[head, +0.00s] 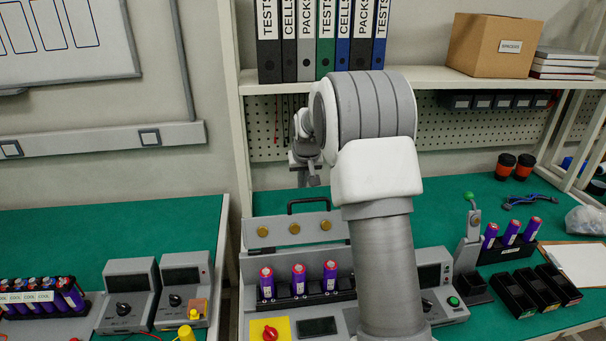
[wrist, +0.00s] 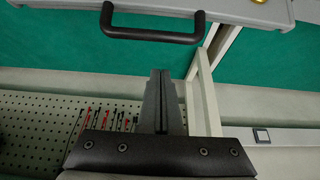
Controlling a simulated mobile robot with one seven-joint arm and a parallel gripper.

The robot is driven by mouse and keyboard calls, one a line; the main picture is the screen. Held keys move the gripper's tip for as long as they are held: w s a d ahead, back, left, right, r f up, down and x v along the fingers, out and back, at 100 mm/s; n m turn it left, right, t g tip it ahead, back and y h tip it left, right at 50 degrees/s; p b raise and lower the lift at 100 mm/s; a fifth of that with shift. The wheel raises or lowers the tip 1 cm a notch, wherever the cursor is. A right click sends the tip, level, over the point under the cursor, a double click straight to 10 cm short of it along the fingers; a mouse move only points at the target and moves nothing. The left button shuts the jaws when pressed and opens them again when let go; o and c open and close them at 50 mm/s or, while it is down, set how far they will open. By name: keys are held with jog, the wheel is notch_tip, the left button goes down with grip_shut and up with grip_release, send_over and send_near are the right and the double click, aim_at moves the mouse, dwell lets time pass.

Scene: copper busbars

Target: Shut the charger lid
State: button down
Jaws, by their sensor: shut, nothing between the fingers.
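The charger lid (head: 262,243) stands raised at the back of the charger, with several brass contacts on its face. Its black handle (head: 309,201) is on its upper edge. Three purple cells (head: 299,280) stand upright in the charger below it. In the wrist view, the handle (wrist: 150,38) and part of the grey lid (wrist: 230,8) show at the top. My gripper (wrist: 160,72) is shut and empty, apart from the handle. In the head view, my gripper (head: 312,182) is above and behind the lid. My arm hides the right part of the charger.
A cell rack (head: 506,250) and black trays (head: 535,290) lie to the right. A shelf (head: 430,80) with binders and a cardboard box (head: 495,45) overhangs the bench.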

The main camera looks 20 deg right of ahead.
aim_at(310, 219)
jog(key=f, duration=0.1)
jog(key=s+f, duration=0.2)
jog(key=shift+a+p, duration=0.25)
jog(key=shift+p, duration=0.15)
jog(key=shift+s+f+b, duration=0.1)
jog(key=shift+b, duration=0.55)
